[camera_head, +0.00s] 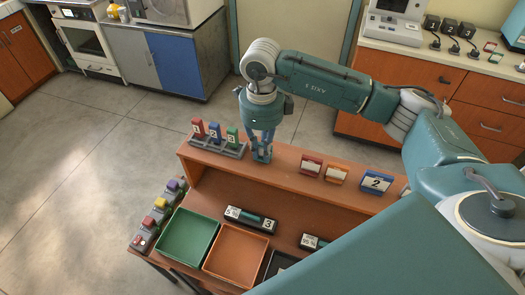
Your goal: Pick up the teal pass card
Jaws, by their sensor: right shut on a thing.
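My right gripper (262,154) points down at the upper shelf of the brown desk (285,162), just right of the rack with numbered pieces. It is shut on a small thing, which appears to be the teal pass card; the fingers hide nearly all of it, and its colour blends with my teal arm. A red card (311,165) and an orange card (337,173) stand on the same shelf to the right, apart from the gripper. My left gripper is not in view.
A rack (218,147) with red, blue and green pieces stands close left of the gripper. A blue block marked 2 (376,183) is at the right. A green tray (187,237) and an orange tray (235,253) lie below, near coloured buttons (160,204).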

